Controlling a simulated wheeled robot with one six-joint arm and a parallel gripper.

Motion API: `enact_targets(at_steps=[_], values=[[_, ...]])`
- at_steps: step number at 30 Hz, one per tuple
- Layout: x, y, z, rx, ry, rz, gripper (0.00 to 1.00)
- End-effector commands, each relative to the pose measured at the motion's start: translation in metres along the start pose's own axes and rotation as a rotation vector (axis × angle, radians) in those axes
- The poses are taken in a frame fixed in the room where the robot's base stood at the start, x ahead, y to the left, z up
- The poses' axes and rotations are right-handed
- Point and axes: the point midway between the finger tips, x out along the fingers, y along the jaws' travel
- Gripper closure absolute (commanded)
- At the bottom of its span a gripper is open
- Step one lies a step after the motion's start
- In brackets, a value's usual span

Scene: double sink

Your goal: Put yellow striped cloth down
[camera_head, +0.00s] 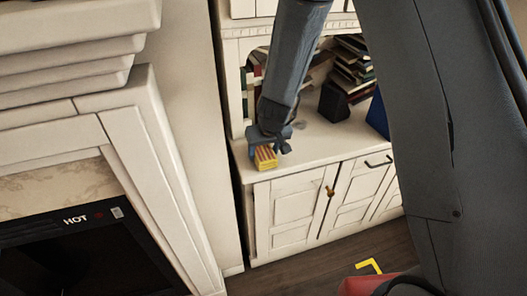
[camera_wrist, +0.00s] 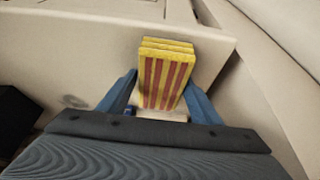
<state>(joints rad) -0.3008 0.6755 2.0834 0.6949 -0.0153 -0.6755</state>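The yellow striped cloth (camera_head: 265,158) is a folded block with red-brown stripes and yellow folded edges. In the wrist view, the cloth (camera_wrist: 165,78) stands between the two blue fingers of my gripper (camera_wrist: 162,84), which appear to press on its sides. In the head view, my gripper (camera_head: 270,140) points down over the left front part of the white cabinet top (camera_head: 308,146), with the cloth at its fingertips. I cannot tell whether the cloth touches the cabinet top. My gripper hides part of the cloth's lower end in the wrist view.
Books (camera_head: 352,72) and a black block (camera_head: 335,102) stand farther back on the cabinet. A blue object (camera_head: 377,115) is at the right. The cabinet top between is mostly clear. A wall and a fireplace surround (camera_head: 150,150) are at the left.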

Motion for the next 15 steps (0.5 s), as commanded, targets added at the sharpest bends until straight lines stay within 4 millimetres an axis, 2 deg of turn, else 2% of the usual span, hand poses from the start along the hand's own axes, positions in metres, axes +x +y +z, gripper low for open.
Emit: enact_targets(at_steps=[15], values=[[0.0005, -0.0041, 0.0016, -0.003, -0.005, -0.004, 0.29]])
